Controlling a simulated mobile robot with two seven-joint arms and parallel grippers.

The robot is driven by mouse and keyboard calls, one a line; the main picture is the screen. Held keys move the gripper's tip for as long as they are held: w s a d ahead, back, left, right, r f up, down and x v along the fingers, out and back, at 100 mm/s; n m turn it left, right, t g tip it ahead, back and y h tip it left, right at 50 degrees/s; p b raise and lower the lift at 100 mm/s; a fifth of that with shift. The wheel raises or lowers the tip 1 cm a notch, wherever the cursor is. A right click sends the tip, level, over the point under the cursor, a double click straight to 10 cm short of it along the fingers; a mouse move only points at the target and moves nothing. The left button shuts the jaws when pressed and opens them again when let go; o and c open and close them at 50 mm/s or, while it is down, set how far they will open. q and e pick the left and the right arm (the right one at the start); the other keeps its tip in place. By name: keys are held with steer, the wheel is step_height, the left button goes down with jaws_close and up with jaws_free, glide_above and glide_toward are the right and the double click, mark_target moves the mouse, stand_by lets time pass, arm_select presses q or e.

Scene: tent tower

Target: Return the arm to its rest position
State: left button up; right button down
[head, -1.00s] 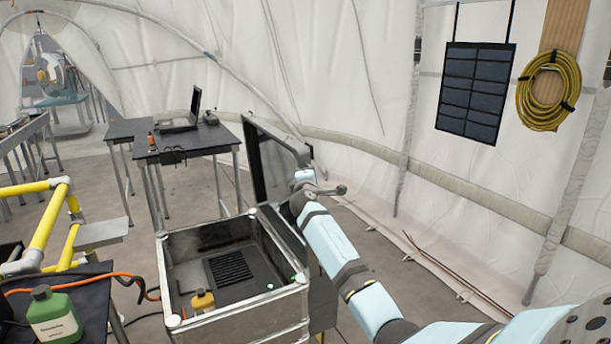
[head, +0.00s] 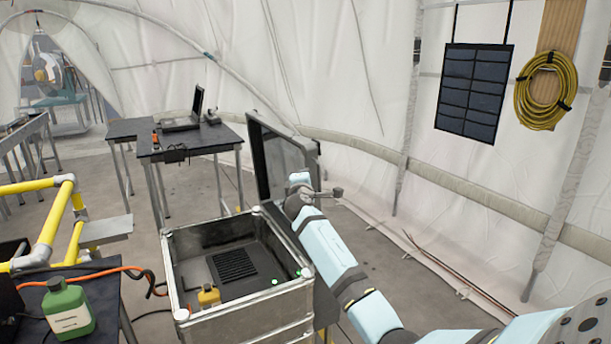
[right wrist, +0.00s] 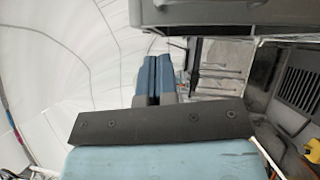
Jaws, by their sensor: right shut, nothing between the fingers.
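My right arm reaches in from the lower right in the head view, along the right side of an open metal-edged case (head: 247,318). Its far end is beside the case's raised dark lid (head: 277,158). In the right wrist view my right gripper (right wrist: 158,65) has its two blue-grey fingers together, with nothing between them. Part of the case with a slatted panel (right wrist: 300,92) shows to its right there. The fingertips are hard to make out in the head view. My left gripper is in neither view.
A green bottle (head: 67,309) is on a dark table at lower left, near yellow pipes (head: 50,222). A laptop table (head: 190,142) stands behind. The tent wall (head: 370,90) closes off the right side.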

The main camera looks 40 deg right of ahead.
steer(key=b+v, duration=0.1)
steer(key=v, duration=0.6)
steer(key=shift+s, duration=0.2)
